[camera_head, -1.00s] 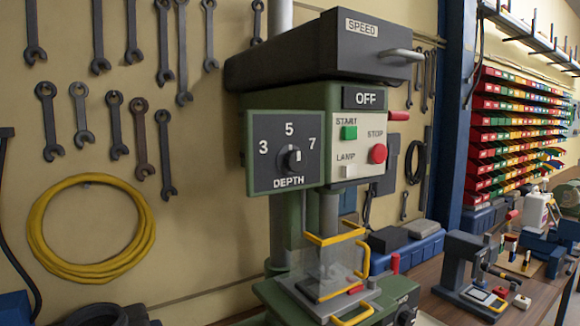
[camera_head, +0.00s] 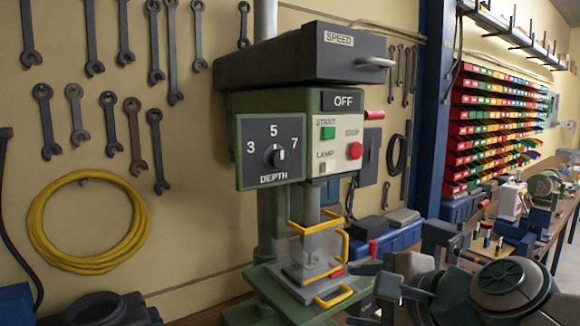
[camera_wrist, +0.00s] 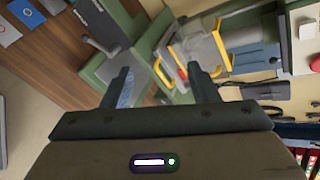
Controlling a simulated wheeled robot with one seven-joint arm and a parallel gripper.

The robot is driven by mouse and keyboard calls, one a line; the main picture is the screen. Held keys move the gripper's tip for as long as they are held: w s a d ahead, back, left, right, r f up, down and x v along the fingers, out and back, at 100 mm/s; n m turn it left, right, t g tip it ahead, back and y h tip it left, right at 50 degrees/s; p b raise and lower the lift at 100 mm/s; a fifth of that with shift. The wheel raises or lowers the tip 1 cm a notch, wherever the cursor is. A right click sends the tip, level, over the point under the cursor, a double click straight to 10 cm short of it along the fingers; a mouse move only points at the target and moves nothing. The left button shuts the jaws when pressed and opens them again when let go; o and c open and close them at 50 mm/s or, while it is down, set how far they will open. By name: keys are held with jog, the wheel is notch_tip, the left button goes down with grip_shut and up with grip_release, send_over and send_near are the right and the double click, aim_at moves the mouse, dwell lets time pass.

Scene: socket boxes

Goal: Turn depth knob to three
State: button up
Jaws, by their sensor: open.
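The depth knob (camera_head: 278,156) is a dark round knob on the grey DEPTH panel (camera_head: 250,173) at the left front of a green drill press (camera_head: 235,104). White 3, 5 and 7 stand left, above and right of it. My gripper enters the head view at the lower right, below and to the right of the panel. In the wrist view my gripper (camera_wrist: 158,74) has its two dark fingers apart with nothing held between them. The knob does not show in the wrist view.
A clear guard with yellow handles (camera_head: 317,228) stands below the panel. Red STOP (camera_head: 355,150) and green START (camera_head: 327,132) buttons sit right of it. A grey SPEED box (camera_head: 300,55) overhangs above. Wrenches and a yellow hose (camera_head: 45,236) hang on the wall.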

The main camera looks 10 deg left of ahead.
jog(key=a+r+m+t+y+p, duration=0.1)
jog(key=a+r+m+y, duration=0.1)
jog(key=r+m, duration=0.45)
jog(key=a+r+m+t+y, duration=0.1)
jog(key=r+m+t+y, duration=0.15)
jog(key=r, duration=0.75)
jog(key=p, duration=0.1)
send_near(282, 161)
jog(key=shift+m+g, duration=0.25)
jog(key=shift+m, duration=0.15)
jog(key=x, duration=0.8)
jog(key=shift+w+r, duration=0.2)
jog(key=shift+w, duration=0.05)
jog(key=c, duration=1)
